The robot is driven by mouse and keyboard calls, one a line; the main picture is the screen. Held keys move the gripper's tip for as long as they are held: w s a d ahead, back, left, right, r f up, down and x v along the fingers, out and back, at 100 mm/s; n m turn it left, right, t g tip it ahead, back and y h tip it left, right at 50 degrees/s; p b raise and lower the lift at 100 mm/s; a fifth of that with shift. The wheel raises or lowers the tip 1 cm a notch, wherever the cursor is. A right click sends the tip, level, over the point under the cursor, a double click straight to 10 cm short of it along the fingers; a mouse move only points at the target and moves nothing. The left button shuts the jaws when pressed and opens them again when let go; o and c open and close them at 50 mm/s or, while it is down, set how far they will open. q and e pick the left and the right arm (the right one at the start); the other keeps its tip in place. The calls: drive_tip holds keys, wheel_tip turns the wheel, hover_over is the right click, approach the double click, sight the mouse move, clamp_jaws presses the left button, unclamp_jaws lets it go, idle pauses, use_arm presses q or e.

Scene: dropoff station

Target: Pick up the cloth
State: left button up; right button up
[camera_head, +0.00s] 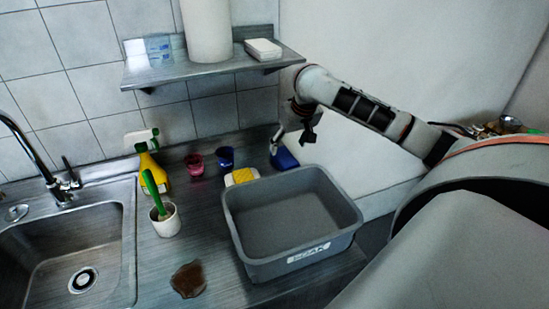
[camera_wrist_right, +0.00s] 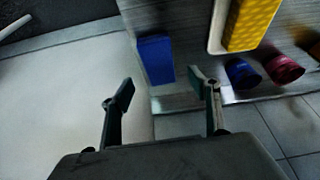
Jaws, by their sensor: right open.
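No item is plainly a loose cloth. A yellow dimpled pad, perhaps the cloth or a sponge (camera_head: 244,175), lies in a white dish on the counter behind the grey tub; it also shows at the top right of the right wrist view (camera_wrist_right: 254,20). A small blue block-like item (camera_head: 286,159) stands to its right, and it shows upright ahead of the fingers in the right wrist view (camera_wrist_right: 155,58). My right gripper (camera_head: 293,137) is open and empty, just above the blue item. My left gripper is out of view.
A grey tub (camera_head: 292,250) fills the counter's right front. Red (camera_head: 195,164) and blue (camera_head: 226,157) cups, a yellow spray bottle (camera_head: 155,172) and a white cup with a green brush (camera_head: 167,221) stand left. A shelf (camera_head: 190,70) hangs above. A brown spill (camera_head: 188,280) lies in front.

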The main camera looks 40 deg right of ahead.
sight(285, 157)
drive_tip(key=x, duration=0.7)
drive_tip(key=shift+d+f, duration=0.1)
drive_tip(key=shift+f, duration=0.15)
drive_tip(key=c, duration=1)
